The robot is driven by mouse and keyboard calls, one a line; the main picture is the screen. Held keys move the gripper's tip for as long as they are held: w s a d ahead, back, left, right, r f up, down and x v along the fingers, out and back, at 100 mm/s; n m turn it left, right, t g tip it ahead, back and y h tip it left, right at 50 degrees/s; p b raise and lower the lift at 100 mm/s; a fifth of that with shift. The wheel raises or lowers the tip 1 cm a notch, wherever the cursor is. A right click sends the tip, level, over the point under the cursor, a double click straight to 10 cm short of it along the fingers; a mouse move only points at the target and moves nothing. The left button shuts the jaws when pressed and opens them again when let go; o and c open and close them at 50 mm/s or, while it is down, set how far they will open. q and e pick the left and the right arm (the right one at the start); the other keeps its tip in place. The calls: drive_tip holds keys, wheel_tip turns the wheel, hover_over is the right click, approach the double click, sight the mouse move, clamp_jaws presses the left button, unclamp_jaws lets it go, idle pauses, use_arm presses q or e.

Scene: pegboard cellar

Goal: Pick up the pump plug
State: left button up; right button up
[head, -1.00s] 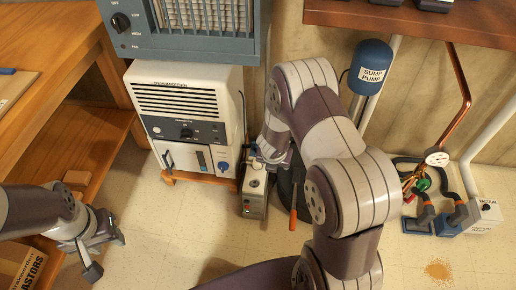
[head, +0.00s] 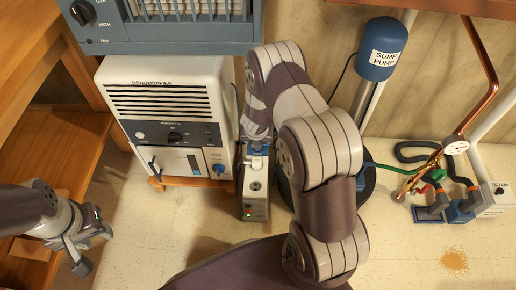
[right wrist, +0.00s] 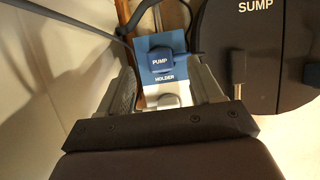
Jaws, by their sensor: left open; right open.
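The pump plug (right wrist: 162,60) is a dark blue block labelled PUMP, seen in the right wrist view. It sits at a blue plate marked HOLDER (right wrist: 174,77). My right gripper (right wrist: 163,72) is open, with one finger on each side of the plug; I cannot tell whether they touch it. In the head view my right arm reaches down to the grey socket box (head: 255,196) beside the dehumidifier, and the plug is mostly hidden there. My left gripper (head: 94,249) is open and empty at the lower left, over the floor.
The white dehumidifier (head: 160,108) stands left of the socket box. The dark round sump lid (right wrist: 268,55) lies close on the right.

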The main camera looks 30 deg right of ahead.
drive_tip(key=x, duration=0.2)
drive_tip(key=shift+f, duration=0.35)
use_arm(q)
drive_tip(key=shift+f, duration=0.7)
use_arm(e)
drive_tip(key=shift+r, duration=0.1)
clamp_jaws()
drive_tip(key=shift+r, duration=0.1)
wheel_tip(320, 180, up, 5)
drive_tip(key=p, duration=0.3)
drive_tip(key=shift+w+p, duration=0.1)
drive_tip(key=shift+p, duration=0.25)
use_arm(q)
wheel_tip(320, 180, up, 5)
drive_tip(key=shift+f+p, duration=0.1)
drive_tip(key=shift+p, duration=0.25)
use_arm(e)
drive_tip(key=s+d+r, duration=0.6)
drive_tip(key=s+d, duration=0.2)
drive_tip(key=shift+s, duration=0.35)
